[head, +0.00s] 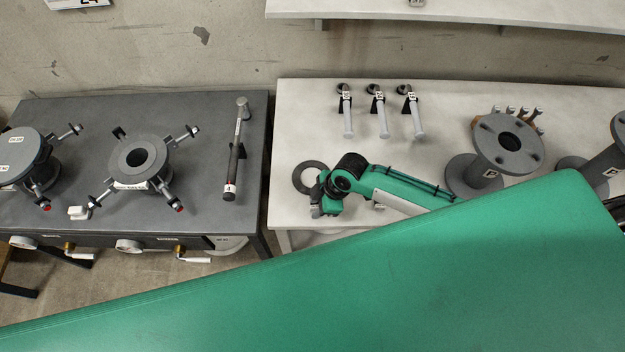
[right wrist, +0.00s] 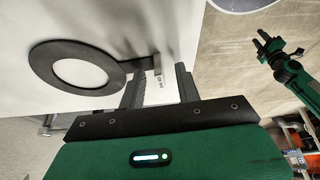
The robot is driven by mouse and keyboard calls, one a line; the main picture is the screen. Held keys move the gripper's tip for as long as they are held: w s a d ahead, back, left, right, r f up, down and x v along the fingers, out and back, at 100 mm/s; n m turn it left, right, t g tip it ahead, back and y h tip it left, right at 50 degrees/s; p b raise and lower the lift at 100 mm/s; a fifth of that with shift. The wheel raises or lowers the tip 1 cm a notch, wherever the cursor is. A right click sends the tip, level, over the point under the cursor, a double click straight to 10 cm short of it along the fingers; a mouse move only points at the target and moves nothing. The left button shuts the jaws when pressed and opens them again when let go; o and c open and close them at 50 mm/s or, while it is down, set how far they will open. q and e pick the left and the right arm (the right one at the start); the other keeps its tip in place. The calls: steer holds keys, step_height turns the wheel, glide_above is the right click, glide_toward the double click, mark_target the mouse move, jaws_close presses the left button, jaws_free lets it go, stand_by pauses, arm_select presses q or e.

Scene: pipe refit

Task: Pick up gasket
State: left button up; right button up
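The gasket, a flat dark ring (head: 301,188), lies on the white table near its left edge. In the right wrist view the ring (right wrist: 40,62) is at the left, and its narrow tab with a small label points between my fingers. My right gripper (right wrist: 160,84) is open, with one finger on each side of the tab. I cannot tell whether either finger touches it. In the head view my right gripper (head: 318,206) is beside the ring and partly covers it. My left gripper (right wrist: 266,45) shows small in the right wrist view; its opening is unclear.
Several wrench-like tools (head: 379,112) lie at the back of the white table. A grey flanged pipe (head: 508,145) stands to the right. A dark table (head: 80,118) at left holds flanged fixtures and a black-handled tool (head: 233,165). A large green surface hides the lower head view.

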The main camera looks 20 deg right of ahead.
jaws_close()
steer(key=shift+r, duration=0.1)
